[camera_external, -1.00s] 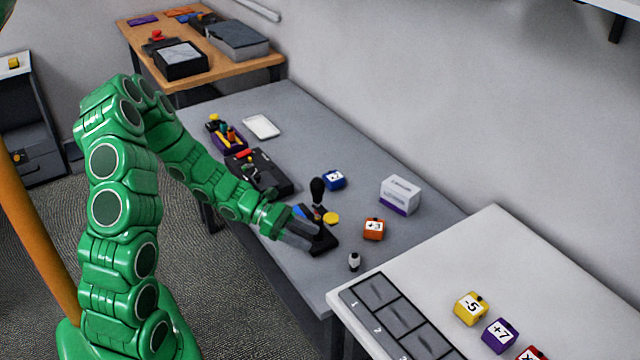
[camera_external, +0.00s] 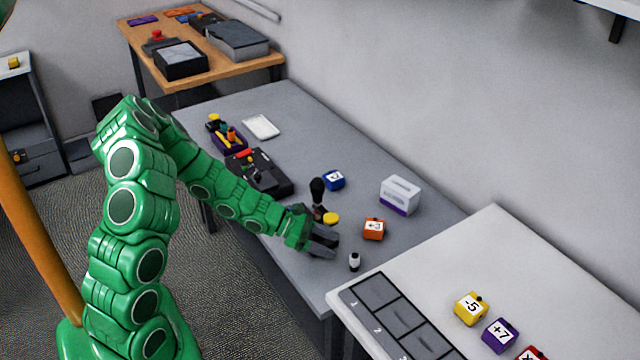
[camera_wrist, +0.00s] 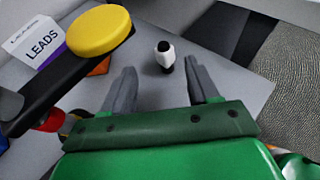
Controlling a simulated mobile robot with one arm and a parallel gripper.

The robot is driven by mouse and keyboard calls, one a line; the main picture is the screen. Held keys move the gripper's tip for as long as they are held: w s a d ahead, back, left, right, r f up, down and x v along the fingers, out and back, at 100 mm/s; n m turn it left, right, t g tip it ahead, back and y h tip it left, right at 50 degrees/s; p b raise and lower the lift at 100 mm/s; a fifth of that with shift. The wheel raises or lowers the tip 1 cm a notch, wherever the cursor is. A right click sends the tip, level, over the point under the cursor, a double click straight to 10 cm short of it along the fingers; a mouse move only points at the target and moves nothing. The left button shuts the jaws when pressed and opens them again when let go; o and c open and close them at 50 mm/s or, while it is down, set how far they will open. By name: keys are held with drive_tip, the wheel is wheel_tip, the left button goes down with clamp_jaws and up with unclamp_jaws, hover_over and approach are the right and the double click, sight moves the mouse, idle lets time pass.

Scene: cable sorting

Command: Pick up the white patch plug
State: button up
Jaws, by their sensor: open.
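The white patch plug (camera_external: 354,262) is a small white piece with a black end. It stands on the grey table near the edge beside the white table. In the wrist view the plug (camera_wrist: 165,57) lies ahead of my fingers, roughly between their lines and apart from both. My gripper (camera_external: 328,242) is open and empty, up and left of the plug in the external view. Its two grey fingers (camera_wrist: 162,82) show in the wrist view with a clear gap between them.
A black joystick device with a yellow button (camera_wrist: 98,30) is close to my left finger. An orange block (camera_external: 374,229), a blue block (camera_external: 333,180) and a white-and-purple LEADS box (camera_external: 400,195) stand behind. A white table with a compartment tray (camera_external: 411,316) is at right.

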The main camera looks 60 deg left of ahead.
sight(353, 254)
drive_tip(key=shift+s+d+x, duration=0.1)
drive_tip(key=shift+d+x, duration=0.05)
drive_tip(key=shift+x, duration=0.9)
drive_tip(key=shift+s+d+x, duration=0.1)
drive_tip(key=shift+d+x, duration=0.05)
drive_tip(key=shift+x, duration=1.8)
drive_tip(key=shift+w, duration=0.1)
clamp_jaws()
drive_tip(key=shift+r, duration=0.1)
drive_tip(key=shift+r, duration=0.2)
drive_tip(key=shift+a, duration=0.15)
drive_tip(key=s+a, duration=2.1)
drive_tip(key=s, duration=0.2)
drive_tip(key=shift+a, duration=0.4)
